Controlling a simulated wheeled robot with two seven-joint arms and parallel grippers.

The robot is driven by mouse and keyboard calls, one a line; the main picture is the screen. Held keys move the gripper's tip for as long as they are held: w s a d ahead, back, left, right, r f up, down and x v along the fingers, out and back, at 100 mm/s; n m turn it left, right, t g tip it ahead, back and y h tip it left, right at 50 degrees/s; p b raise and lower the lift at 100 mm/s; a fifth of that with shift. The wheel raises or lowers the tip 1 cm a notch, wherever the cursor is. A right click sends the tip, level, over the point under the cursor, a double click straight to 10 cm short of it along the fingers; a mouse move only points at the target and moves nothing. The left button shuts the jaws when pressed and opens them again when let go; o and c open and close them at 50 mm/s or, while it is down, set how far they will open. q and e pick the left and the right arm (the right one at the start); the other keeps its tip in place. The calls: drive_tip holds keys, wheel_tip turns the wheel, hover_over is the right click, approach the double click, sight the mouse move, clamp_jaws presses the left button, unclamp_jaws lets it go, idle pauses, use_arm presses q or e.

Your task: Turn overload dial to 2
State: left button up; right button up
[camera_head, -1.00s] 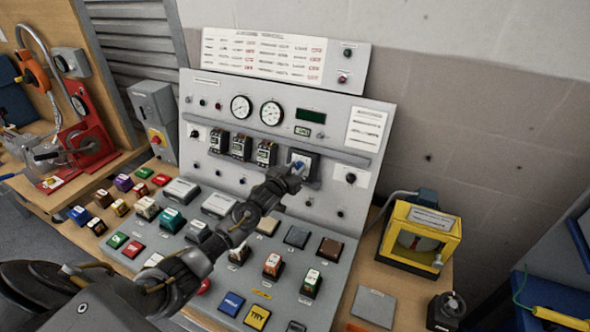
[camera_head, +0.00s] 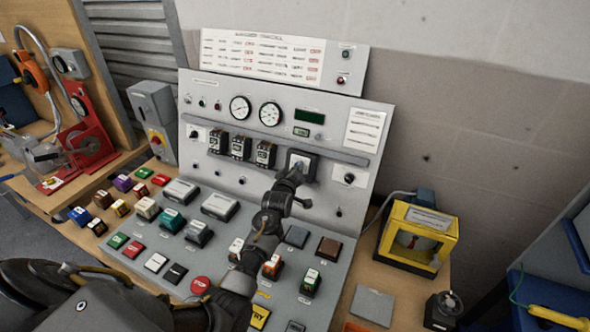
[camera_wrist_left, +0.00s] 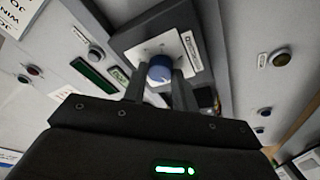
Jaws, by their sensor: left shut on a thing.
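The overload dial is a blue knob (camera_wrist_left: 160,68) on a pale plate in a dark square housing; the housing (camera_head: 302,161) sits at the right of the breaker row in the head view. My left gripper (camera_wrist_left: 160,88) is shut on the blue knob, one finger on each side of it in the wrist view. In the head view my left gripper (camera_head: 294,174) reaches up to the housing and hides most of the knob. The dial's scale marks are too small to read. My right gripper is not in view.
The sloping console (camera_head: 215,270) carries several coloured blocks below my arm. Several breakers (camera_head: 241,148) stand left of the dial housing, and a black knob (camera_head: 349,178) is to its right. A yellow box (camera_head: 416,241) stands on the bench at right.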

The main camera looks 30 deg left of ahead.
use_arm(q)
drive_tip(key=shift+n, duration=1.5)
drive_tip(key=shift+n+g+y, duration=0.3)
drive_tip(key=shift+g, duration=0.1)
drive_tip(key=o, duration=1)
drive_tip(key=shift+b+v, duration=1.05)
drive_tip(key=shift+v, duration=2.7)
